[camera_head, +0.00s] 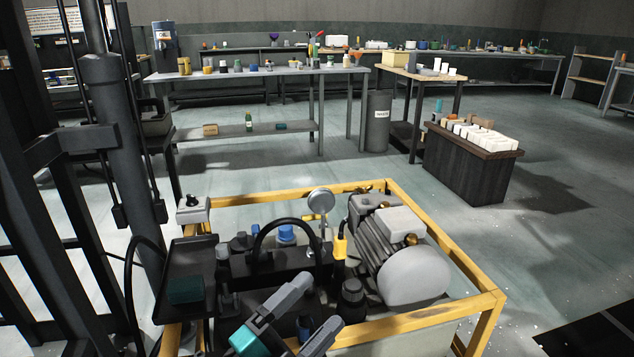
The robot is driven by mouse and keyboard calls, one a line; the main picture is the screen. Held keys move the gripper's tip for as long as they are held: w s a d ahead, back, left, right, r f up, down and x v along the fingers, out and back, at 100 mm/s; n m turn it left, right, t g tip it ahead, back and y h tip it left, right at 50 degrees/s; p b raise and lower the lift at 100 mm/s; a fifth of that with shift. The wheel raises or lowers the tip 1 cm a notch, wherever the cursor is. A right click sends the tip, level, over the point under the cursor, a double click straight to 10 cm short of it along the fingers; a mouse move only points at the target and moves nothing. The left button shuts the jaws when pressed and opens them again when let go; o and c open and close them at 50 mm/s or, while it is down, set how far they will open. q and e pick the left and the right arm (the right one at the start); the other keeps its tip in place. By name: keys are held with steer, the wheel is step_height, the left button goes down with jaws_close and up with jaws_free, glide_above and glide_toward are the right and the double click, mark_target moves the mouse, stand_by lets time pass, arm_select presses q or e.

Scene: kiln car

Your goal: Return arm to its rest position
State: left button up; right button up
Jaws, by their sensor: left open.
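My left gripper (322,301) is at the bottom centre of the head view, its two grey fingers apart and pointing up and to the right. Nothing shows between the fingertips. A teal part (246,341) shows at the base of one finger. The gripper is in front of a machine with a grey motor (402,262), a round gauge (320,199) and a black hose, set in a yellow frame (462,262). I cannot tell whether it touches the machine. Most of the arm is out of the picture, and my right gripper does not show.
A dark tray (187,263) with a dark green block (186,290) is left of the machine. Dark uprights and a thick post (122,150) stand at the far left. A dark crate (468,168) with white blocks stands at the right. Open floor (300,165) lies behind the frame.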

arm_select(q)
steer(key=s+a+f+n+g+y, duration=0.1)
steer(key=s+a+f+n+y, duration=0.25)
steer(key=a+f+n, duration=0.2)
steer(key=s+a+f+n+g+y+p, duration=0.1)
steer(key=s+a+f+n+g+y, duration=0.15)
steer(key=a+f+n+y, duration=0.35)
steer(key=s+a+f+n+g+y, duration=0.1)
steer(key=s+a+f+n+y, duration=0.2)
steer(key=f+n, duration=0.45)
step_height(320, 180, up, 13)
steer(key=s+a+p, duration=0.2)
steer(key=p, duration=1.5)
steer(key=shift+s+a+y+p, duration=0.2)
steer(key=shift+y+p, duration=0.1)
steer(key=shift+y, duration=0.15)
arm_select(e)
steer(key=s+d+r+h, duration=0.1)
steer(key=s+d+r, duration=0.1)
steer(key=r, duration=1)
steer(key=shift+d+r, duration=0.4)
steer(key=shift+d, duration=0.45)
